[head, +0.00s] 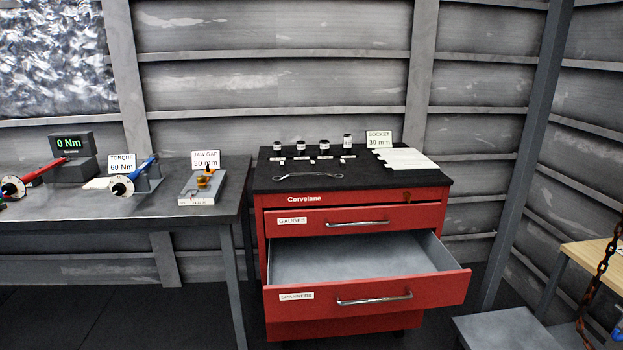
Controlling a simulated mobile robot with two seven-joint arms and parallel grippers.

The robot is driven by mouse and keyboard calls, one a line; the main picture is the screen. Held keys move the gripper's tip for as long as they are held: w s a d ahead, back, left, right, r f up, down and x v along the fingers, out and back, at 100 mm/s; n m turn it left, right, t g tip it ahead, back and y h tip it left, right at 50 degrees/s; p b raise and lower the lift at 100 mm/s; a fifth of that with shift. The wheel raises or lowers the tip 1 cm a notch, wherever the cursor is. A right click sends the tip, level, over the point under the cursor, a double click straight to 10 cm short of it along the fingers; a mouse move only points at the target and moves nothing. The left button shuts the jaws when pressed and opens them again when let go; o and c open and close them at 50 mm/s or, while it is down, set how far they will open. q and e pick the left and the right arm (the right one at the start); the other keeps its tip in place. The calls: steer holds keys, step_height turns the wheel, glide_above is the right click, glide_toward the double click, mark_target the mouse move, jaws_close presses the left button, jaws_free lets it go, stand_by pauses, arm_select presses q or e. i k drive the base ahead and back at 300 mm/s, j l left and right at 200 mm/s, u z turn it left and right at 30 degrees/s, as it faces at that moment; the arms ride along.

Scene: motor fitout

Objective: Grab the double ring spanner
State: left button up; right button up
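The double ring spanner (308,176) is a slim silver tool with a ring at each end. It lies flat on the black top (400,177) of the red tool cabinet (262,240), near the front left, in the head view. Nothing covers it. Neither of my grippers shows in this view.
The cabinet's SPANNERS drawer (455,290) is pulled out and looks empty; the GAUGES drawer (345,219) above is shut. Several sockets (323,146) stand behind the spanner. A grey bench (120,212) with torque tools is left. A low grey block (510,330) stands at front right.

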mark_target(276, 179)
steer(key=i+l, duration=0.3)
steer(key=i, duration=0.15)
steer(key=i+l+z, duration=0.15)
steer(key=i+l, duration=0.15)
steer(key=i, duration=0.15)
